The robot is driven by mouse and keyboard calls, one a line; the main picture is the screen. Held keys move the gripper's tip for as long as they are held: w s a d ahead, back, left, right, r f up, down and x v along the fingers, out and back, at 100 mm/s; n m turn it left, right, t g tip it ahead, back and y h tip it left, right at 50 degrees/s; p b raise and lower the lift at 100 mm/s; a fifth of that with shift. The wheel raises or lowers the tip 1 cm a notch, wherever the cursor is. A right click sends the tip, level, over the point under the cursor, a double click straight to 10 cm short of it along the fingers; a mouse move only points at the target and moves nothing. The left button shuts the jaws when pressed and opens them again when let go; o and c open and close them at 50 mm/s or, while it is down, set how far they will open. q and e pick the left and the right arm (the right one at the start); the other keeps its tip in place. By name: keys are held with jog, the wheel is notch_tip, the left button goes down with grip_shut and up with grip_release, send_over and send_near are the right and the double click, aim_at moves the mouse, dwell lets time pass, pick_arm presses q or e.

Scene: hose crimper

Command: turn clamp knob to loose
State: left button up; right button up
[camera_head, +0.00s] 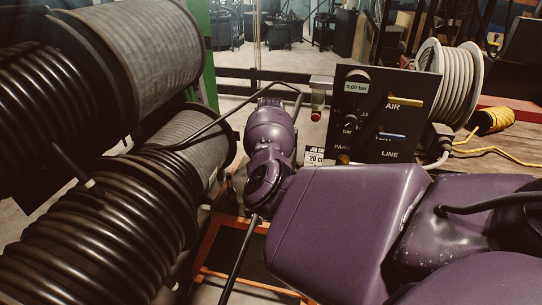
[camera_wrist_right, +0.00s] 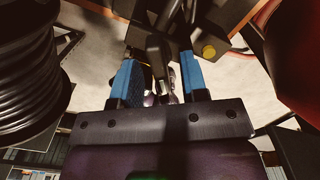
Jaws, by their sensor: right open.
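In the right wrist view my right gripper (camera_wrist_right: 157,64) has its two blue fingers apart. A dark, rounded upright part (camera_wrist_right: 156,50) shows between the fingers, with gaps on both sides; I cannot tell whether it is the clamp knob. Small shiny parts (camera_wrist_right: 160,98) show below it, partly hidden by the gripper body. A round yellow knob (camera_wrist_right: 208,50) sits just right of the right fingertip. In the head view my purple right arm covers the middle and lower right, and the gripper itself cannot be made out. No clamp label is readable. My left gripper is not in view.
A black control panel (camera_head: 374,141) has a 0.00 bar display, a black knob (camera_head: 349,125) and yellow and blue levers. Large black hose reels (camera_head: 95,225) crowd the left. A grey hose reel (camera_head: 447,84) and a yellow coil (camera_head: 494,121) stand at right. An orange frame (camera_head: 208,245) is below.

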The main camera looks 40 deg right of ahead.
grip_shut()
